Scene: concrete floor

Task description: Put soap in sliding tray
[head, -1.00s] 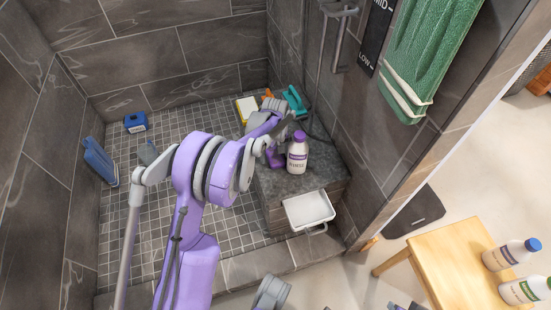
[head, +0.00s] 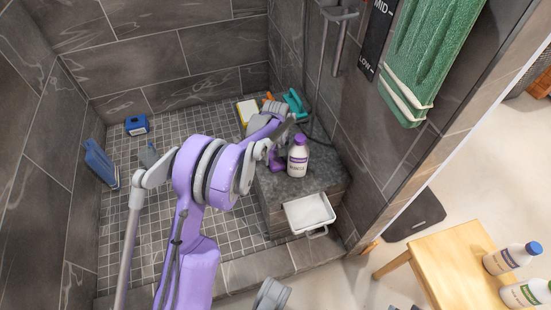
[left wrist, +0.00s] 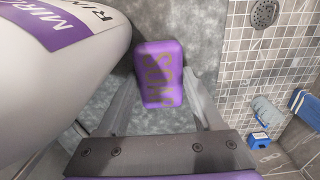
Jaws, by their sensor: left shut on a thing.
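The purple soap bar (left wrist: 160,72), with gold lettering, shows in the left wrist view between the fingers of my left gripper (left wrist: 158,98). The gripper is shut on it, just above the grey stone bench. In the head view, my left arm reaches over the bench and its links hide most of the gripper (head: 276,158). The white sliding tray (head: 310,212) is pulled out from the bench front and looks empty. It lies nearer and to the right of the gripper.
A white bottle with a purple cap (head: 298,157) stands on the bench beside the gripper; it looms at left in the wrist view (left wrist: 65,50). A teal item (head: 296,103) and a yellow-white sponge (head: 248,112) lie farther back. Tiled walls close in the shower.

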